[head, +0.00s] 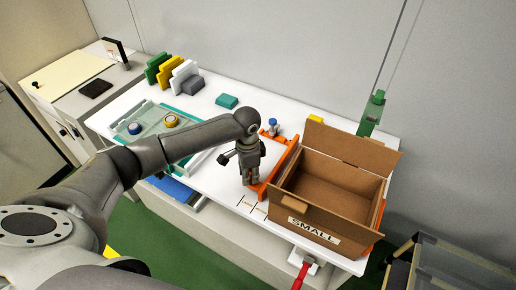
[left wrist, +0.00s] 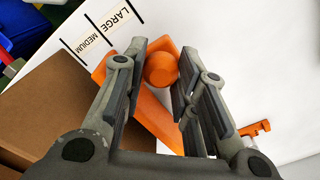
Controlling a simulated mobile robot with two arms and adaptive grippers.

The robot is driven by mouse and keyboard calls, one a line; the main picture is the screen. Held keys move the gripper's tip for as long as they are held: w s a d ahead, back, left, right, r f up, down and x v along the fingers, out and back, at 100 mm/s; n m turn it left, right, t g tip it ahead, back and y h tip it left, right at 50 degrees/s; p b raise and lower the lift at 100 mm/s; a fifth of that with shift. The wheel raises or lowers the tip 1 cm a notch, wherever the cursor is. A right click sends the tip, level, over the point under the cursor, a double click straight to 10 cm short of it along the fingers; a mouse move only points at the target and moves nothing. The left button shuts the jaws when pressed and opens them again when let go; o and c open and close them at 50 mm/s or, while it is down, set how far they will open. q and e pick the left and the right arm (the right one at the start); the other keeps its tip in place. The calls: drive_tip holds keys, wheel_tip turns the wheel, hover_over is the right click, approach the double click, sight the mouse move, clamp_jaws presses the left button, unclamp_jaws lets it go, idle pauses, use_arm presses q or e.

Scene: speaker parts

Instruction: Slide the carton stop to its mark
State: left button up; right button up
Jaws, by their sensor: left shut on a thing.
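The orange carton stop (head: 284,160) lies along the left side of an open brown carton (head: 350,205) labelled SMALL on the white bench. My left gripper (head: 250,180) reaches down at the stop's front end. In the left wrist view, its fingers (left wrist: 161,62) are shut on the round orange knob (left wrist: 161,70) of the stop. Marks reading LARGE (left wrist: 118,17) and MEDIUM (left wrist: 88,46) show on the bench beyond the stop. No SMALL bench mark can be read. My right gripper is not in view.
A blue-capped item (head: 273,124) stands behind the stop. A clear tray with tape rolls (head: 170,121) is at the left; colored blocks (head: 185,75) stand at the back. A green post (head: 373,112) rises behind the carton. White bench is bare left of the stop.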

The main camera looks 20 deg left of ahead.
sight(259, 185)
use_arm(q)
drive_tip(key=shift+s+d+p, duration=0.2)
drive_tip(key=shift+d+p, duration=0.5)
drive_tip(key=shift+d, duration=1.1)
drive_tip(key=o, duration=1.1)
drive_tip(key=shift+r, duration=0.1)
wheel_tip(259, 185, up, 12)
